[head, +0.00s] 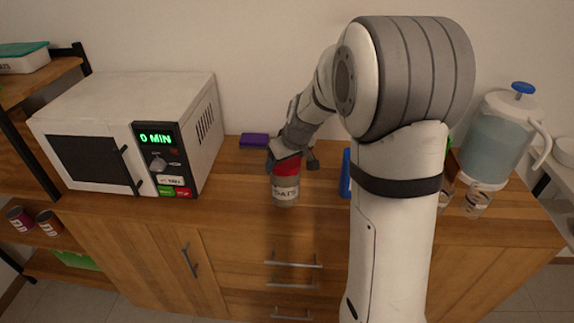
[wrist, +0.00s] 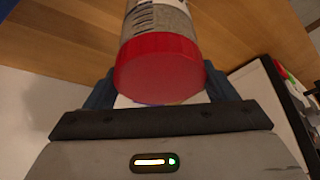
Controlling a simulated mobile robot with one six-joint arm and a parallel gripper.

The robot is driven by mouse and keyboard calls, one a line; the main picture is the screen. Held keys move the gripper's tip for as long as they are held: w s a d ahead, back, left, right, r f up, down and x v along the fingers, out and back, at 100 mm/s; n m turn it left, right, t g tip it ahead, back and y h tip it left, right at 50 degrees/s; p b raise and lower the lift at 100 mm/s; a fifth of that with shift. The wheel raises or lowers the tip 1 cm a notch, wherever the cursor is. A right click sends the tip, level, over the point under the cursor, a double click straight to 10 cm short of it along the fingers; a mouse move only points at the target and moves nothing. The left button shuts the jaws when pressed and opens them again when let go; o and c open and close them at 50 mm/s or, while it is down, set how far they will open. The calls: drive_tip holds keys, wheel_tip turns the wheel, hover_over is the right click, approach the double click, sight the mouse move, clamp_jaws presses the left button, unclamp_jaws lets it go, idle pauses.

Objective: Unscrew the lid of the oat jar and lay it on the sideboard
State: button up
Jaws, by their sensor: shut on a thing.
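The oat jar (head: 286,190) stands upright on the wooden sideboard (head: 232,185), with a label on its side. Its red lid (head: 287,167) is on top of the jar. In the wrist view the red lid (wrist: 158,68) sits at the end of the jar body (wrist: 158,17). My gripper (head: 287,158) comes down from above and is shut on the red lid. Its dark fingers show on both sides of the lid in the wrist view. Whether the lid is loose on the jar cannot be told.
A white microwave (head: 90,160) stands to the left, with a purple box (head: 254,140) between it and the jar. A blue object (head: 346,173) stands close to the jar's right. A water pitcher (head: 495,140) and small glass jars (head: 476,200) are at the right. Bare wood lies left of the jar.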

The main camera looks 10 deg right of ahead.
drive_tip(key=shift+f+n+g+y+b, duration=0.1)
drive_tip(key=shift+n+g+y+b, duration=0.3)
drive_tip(key=shift+n+b, duration=1.25)
drive_tip(key=shift+b, duration=0.8)
drive_tip(key=shift+n+y, duration=0.3)
drive_tip(key=shift+n, duration=0.05)
drive_tip(key=shift+b, duration=0.4)
